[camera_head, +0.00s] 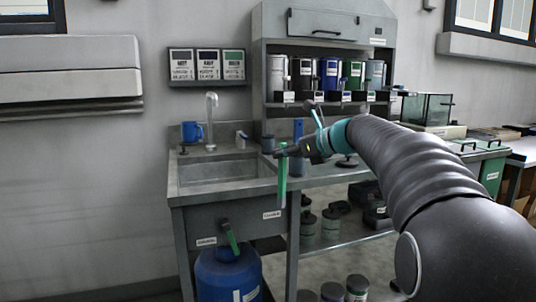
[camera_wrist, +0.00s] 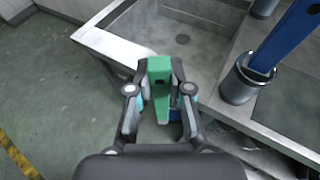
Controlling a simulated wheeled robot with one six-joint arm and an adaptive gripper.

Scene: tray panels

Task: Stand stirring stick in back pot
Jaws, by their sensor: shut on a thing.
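My gripper (camera_head: 284,152) is shut on a green stirring stick (camera_head: 282,180), which hangs roughly upright in front of the counter's front edge. In the wrist view my gripper (camera_wrist: 160,92) has its fingers on both sides of the green stick (camera_wrist: 159,75). A blue stick (camera_wrist: 285,38) stands leaning in a grey metal pot (camera_wrist: 239,82) on the counter right of the sink. That blue stick also shows in the head view (camera_head: 298,135). A second grey pot, the back one (camera_head: 267,144), stands farther back; only its lower part shows in the wrist view (camera_wrist: 263,8).
The sink basin (camera_head: 222,172) lies left of the pots. A shelf unit (camera_head: 325,50) with several tins rises behind the counter. A blue barrel (camera_head: 228,278) stands below.

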